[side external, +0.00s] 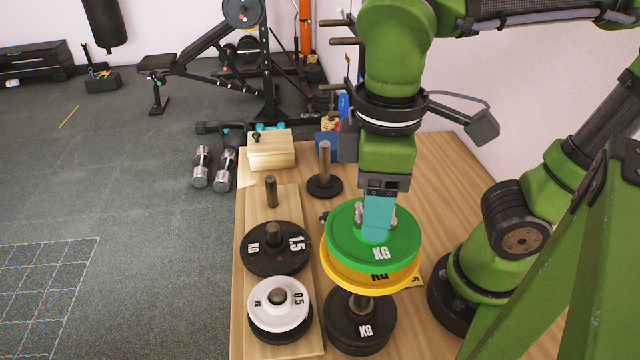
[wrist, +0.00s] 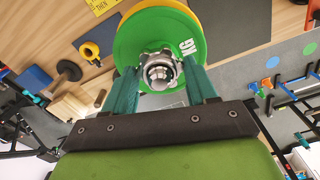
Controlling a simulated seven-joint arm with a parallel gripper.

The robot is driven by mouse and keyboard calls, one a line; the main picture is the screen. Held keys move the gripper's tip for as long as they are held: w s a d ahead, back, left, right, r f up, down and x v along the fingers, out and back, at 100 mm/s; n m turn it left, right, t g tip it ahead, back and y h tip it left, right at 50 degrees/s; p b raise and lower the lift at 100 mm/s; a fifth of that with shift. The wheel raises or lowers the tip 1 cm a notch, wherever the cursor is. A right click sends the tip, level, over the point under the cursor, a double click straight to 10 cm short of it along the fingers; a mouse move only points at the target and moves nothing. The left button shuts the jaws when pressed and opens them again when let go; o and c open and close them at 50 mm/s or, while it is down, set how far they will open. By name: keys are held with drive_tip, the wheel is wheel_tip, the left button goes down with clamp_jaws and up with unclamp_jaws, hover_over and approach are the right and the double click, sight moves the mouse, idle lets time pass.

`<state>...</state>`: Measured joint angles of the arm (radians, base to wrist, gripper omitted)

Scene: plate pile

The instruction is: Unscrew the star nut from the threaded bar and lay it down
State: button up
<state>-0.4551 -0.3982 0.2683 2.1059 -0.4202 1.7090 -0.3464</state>
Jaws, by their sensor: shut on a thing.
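The silver star nut (wrist: 147,66) sits on the threaded bar (wrist: 161,74), whose end shows in its middle in the wrist view. My gripper (wrist: 163,71) is shut on the nut, with one teal finger on each side. In the side view my gripper (side external: 377,230) points down at the green plate (side external: 345,245), and grey lobes of the nut (side external: 390,214) show beside the finger. The yellow plate (side external: 342,276) lies under the green one. Most of the bar is hidden by the plates.
Below the yellow plate are black plates (side external: 345,325) on a post. To the left, a wooden board (side external: 292,205) carries a black plate (side external: 262,262), a white plate (side external: 290,312) and a bare peg (side external: 271,190). A black stand (side external: 325,185) and wooden box (side external: 272,155) stand behind.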

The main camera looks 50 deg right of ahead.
drive_tip(key=n, duration=0.7)
drive_tip(key=shift+a+r+n, duration=0.1)
drive_tip(key=shift+a+n, duration=0.1)
drive_tip(key=shift+n, duration=0.2)
drive_tip(key=o, duration=1)
drive_tip(key=shift+o, duration=0.2)
drive_tip(key=shift+d, duration=0.1)
